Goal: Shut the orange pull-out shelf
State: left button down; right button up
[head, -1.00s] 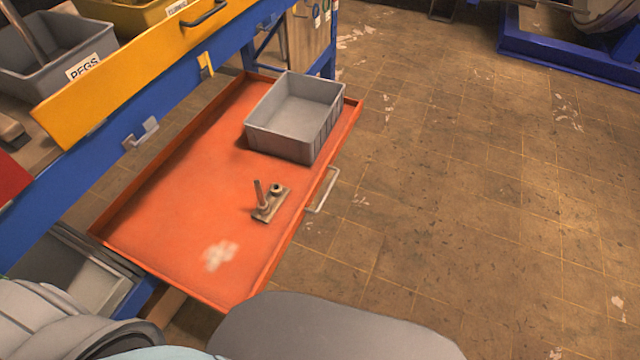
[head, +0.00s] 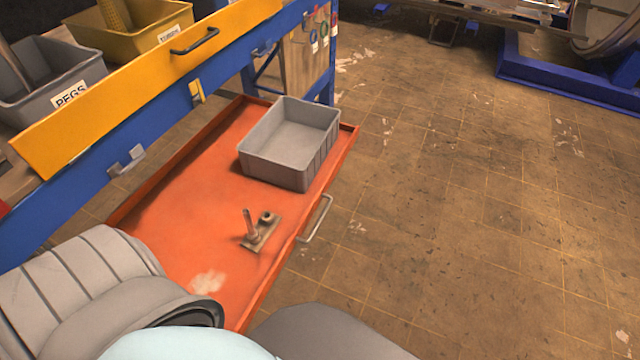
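The orange pull-out shelf (head: 190,215) is out from under the blue workbench (head: 130,160) in the head view. Its metal handle (head: 318,219) is on the outer edge, facing the open floor. A grey empty bin (head: 290,145) stands on the shelf's far part. A small metal plate with an upright peg (head: 262,232) lies nearer, and a pale worn patch marks the near surface. Parts of my own body cover the shelf's near left corner. Neither gripper is in view.
A yellow drawer front (head: 150,85) with a dark handle is above the shelf. Grey (head: 55,85) and yellow (head: 130,30) labelled bins stand on the bench. Tiled floor (head: 460,230) to the right is clear. A blue frame (head: 560,85) stands at the far right.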

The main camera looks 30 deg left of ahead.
aim_at(187, 213)
jog(key=i, duration=2.75)
jog(key=u, duration=3.9)
jog(key=i, duration=0.55)
